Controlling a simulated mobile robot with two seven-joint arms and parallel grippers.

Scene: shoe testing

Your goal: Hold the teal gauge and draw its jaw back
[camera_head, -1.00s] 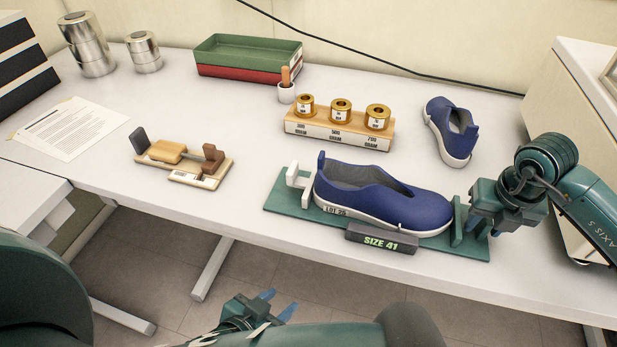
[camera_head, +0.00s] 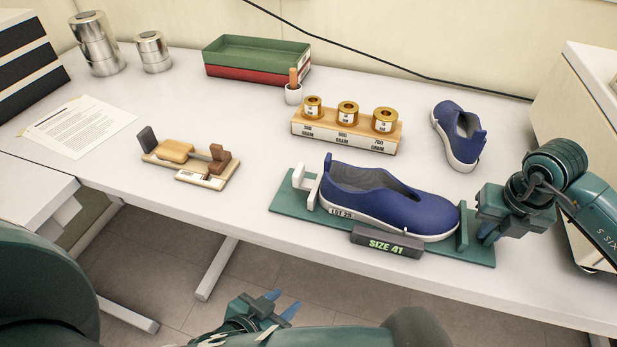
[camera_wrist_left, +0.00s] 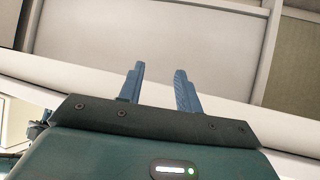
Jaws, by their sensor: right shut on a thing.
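The teal gauge (camera_head: 285,205) lies near the table's front edge in the head view. Its white jaw (camera_head: 303,186) stands at the left end and a teal upright (camera_head: 462,227) at the right end. A navy shoe (camera_head: 385,195) with a white sole sits between them, its heel by the white jaw. A dark plate reading SIZE 41 (camera_head: 387,243) is at the front. My right gripper (camera_head: 488,234) is shut on the gauge's right end; its fingertips are partly hidden. My left gripper (camera_head: 283,303) is open and empty, in front of the table; its fingers also show in the left wrist view (camera_wrist_left: 160,90).
A second navy shoe (camera_head: 460,136) lies behind the gauge. A wooden block (camera_head: 345,138) with brass weights stands behind it. A wooden fixture (camera_head: 190,160) lies to the left. Green and red trays (camera_head: 256,60), metal cylinders (camera_head: 97,45) and papers (camera_head: 80,127) are farther back.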

